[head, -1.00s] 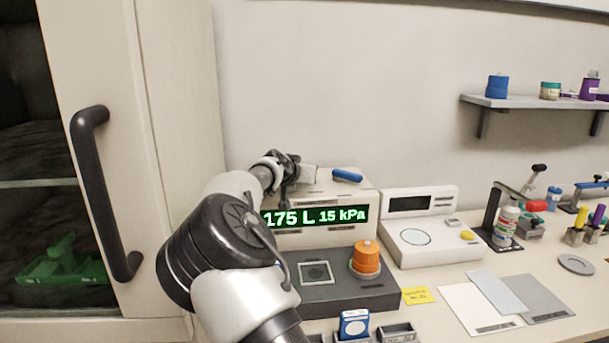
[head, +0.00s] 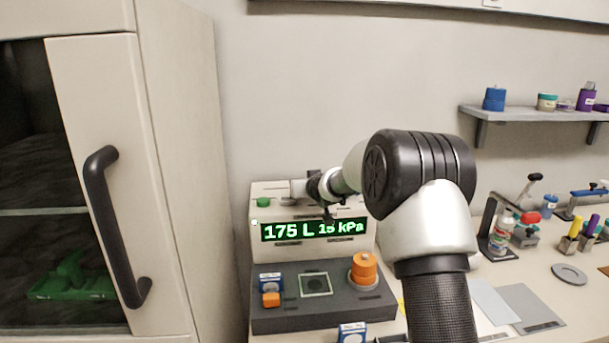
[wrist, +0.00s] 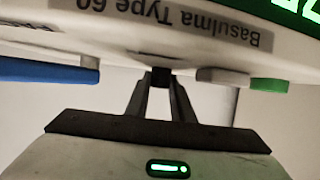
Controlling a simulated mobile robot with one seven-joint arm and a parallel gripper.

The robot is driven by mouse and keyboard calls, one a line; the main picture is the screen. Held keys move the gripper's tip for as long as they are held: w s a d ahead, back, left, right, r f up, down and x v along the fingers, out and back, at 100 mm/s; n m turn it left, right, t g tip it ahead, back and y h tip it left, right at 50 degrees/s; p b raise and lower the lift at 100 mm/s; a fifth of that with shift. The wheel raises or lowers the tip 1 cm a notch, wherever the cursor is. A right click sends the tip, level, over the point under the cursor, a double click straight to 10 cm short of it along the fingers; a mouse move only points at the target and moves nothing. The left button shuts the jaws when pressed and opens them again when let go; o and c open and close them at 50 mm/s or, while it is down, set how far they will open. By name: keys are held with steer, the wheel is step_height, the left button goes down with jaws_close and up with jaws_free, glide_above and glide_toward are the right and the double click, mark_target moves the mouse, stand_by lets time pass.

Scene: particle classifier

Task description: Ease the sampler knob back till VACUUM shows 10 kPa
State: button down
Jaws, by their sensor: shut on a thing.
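The sampler (head: 263,240) is a pale box with a green-lit display (head: 314,229) reading 175 L and 15 kPa. My arm reaches its top front from the right in the head view. In the wrist view my gripper (wrist: 160,84) is shut on a small dark knob (wrist: 160,76) on the sampler, below an upside-down label (wrist: 180,18) reading Basulma Type 60. The fingers hide most of the knob, so its setting cannot be told. In the head view my wrist covers the knob.
A green button (head: 263,202) sits on the sampler's top left. A blue lever (wrist: 45,70) and a grey piece (wrist: 222,77) flank the knob. The dark deck (head: 330,310) in front carries an orange knob (head: 364,268). A cabinet handle (head: 108,225) stands at left.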

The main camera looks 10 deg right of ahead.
steer(key=shift+d+r+n+g+y+p, duration=0.15)
steer(key=shift+n+y+p, duration=0.4)
steer(key=shift+p, duration=1.05)
steer(key=shift+d+r+n+g+y+p, duration=0.25)
steer(key=shift+y+p, duration=0.4)
steer(key=shift+p, duration=0.9)
steer(key=n+p, duration=0.1)
steer(key=p, duration=0.1)
steer(key=shift+a+f+y+p, duration=0.3)
steer(key=shift+f+y+p, duration=0.05)
steer(key=shift+y+p, duration=0.05)
steer(key=shift+f, duration=0.15)
steer(key=c, duration=1.5)
jaws_free()
steer(key=shift+c, duration=0.2)
steer(key=v, duration=1.7)
steer(key=shift+s+p, duration=0.2)
steer(key=shift+p, duration=0.2)
steer(key=shift+d, duration=0.1)
